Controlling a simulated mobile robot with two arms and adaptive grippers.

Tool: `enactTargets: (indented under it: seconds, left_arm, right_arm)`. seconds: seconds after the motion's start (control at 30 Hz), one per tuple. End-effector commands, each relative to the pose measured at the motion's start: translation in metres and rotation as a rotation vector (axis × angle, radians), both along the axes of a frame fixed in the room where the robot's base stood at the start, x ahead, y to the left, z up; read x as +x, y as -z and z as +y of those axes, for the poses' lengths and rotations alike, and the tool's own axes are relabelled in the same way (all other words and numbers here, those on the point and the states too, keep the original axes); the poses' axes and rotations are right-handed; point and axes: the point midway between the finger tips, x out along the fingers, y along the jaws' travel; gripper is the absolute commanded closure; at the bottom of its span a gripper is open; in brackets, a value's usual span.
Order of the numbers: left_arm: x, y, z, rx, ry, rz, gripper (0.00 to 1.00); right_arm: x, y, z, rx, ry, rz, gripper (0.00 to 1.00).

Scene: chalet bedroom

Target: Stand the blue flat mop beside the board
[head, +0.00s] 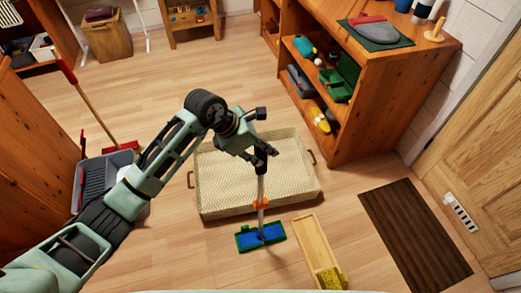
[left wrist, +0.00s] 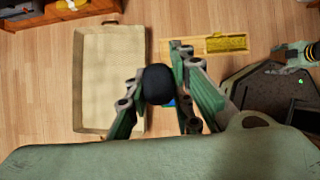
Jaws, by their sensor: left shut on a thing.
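The blue flat mop stands nearly upright on the wooden floor in the head view, its green-edged blue head (head: 261,236) flat on the boards. Its grey handle with an orange collar rises to my left gripper (head: 261,152), which is shut on the dark upper end. In the left wrist view the handle's round black end (left wrist: 158,84) sits between the fingers of my left gripper (left wrist: 158,95); most of the mop is hidden below it. A pale wooden board (head: 314,243) with a yellow bristly end lies just right of the mop head, apart from it.
A shallow woven tray (head: 225,207) lies right behind the mop. A brown mat (head: 415,235) is at the right, by a door. A wooden shelf unit (head: 365,115) stands behind. A grey bin (head: 95,172) and red broom (head: 90,100) are at the left.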

Motion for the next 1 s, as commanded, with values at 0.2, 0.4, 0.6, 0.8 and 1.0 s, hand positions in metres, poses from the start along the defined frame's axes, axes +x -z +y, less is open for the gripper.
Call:
enactTargets:
  seconds: [0.2,0.4,0.6,0.8,1.0]
  left_arm:
    - [-0.003,0.01,0.003,0.013,-0.001,0.012,0.67]
    - [-0.002,0.008,0.002,0.009,0.0,0.009,0.6]
    - [-0.002,0.005,0.002,0.009,-0.001,0.008,0.6]
    - [-0.002,-0.013,0.004,0.006,-0.002,0.006,0.6]
    - [-0.009,-0.051,0.028,0.01,-0.002,0.001,0.6]
  right_arm:
    - [-0.001,0.002,0.003,0.003,0.001,0.002,0.33]
    - [-0.001,0.001,0.003,0.004,0.001,0.002,0.33]
    - [-0.001,0.0,0.003,0.003,0.001,0.002,0.33]
    - [-0.003,-0.013,-0.001,-0.002,0.0,0.004,0.33]
    - [-0.003,-0.008,-0.004,-0.005,-0.001,0.004,0.33]
